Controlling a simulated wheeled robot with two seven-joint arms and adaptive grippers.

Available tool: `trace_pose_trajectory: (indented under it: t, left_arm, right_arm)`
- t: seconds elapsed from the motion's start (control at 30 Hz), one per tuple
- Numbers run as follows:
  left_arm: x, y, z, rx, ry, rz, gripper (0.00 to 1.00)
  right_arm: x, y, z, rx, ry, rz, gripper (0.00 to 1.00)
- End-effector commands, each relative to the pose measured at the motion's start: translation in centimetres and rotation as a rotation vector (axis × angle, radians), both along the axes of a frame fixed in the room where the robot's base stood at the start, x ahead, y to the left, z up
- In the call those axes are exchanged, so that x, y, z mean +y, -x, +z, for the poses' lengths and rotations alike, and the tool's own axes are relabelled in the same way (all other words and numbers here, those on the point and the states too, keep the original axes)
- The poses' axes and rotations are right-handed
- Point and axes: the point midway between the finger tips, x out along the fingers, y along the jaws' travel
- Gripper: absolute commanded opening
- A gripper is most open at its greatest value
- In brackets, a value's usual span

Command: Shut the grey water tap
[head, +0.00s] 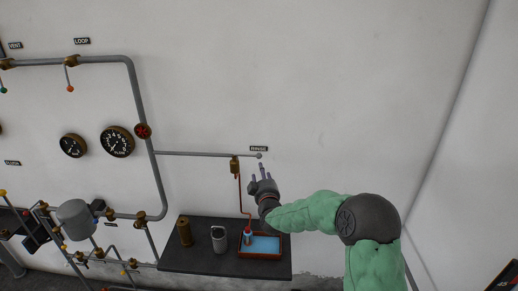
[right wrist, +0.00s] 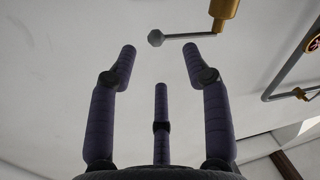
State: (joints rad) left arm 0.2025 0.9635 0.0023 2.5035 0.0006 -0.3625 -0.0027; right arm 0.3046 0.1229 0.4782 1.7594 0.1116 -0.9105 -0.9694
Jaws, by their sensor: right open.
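The grey water tap is a brass valve body (head: 235,165) on the wall with a thin grey lever ending in a grey knob (head: 259,155). The lever lies about level, pointing right, under a small dark label. In the right wrist view the knob (right wrist: 156,38) and lever show beyond the fingertips, with the brass body (right wrist: 225,10) at the top edge. My right gripper (head: 262,172) is open and empty, its fingers pointing up just below the knob. I see a gap between fingers and knob. My left gripper is not in view.
Below, a dark shelf (head: 210,262) holds a brass cylinder (head: 184,232), a grey can (head: 218,240) and a blue-filled tray (head: 260,254) with a small bottle (head: 248,236). Pipes, gauges (head: 117,141) and a red handwheel (head: 142,131) are at left. The wall right of the knob is bare.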

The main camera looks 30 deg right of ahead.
Motion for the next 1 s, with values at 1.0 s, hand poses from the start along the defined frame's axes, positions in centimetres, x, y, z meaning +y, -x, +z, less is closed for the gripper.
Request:
trace_pose_trajectory:
  t: [1.0]
  left_arm:
    - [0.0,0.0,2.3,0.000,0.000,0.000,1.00]
  right_arm:
    - [-4.7,-9.5,1.2,-0.014,0.020,-0.010,0.49]
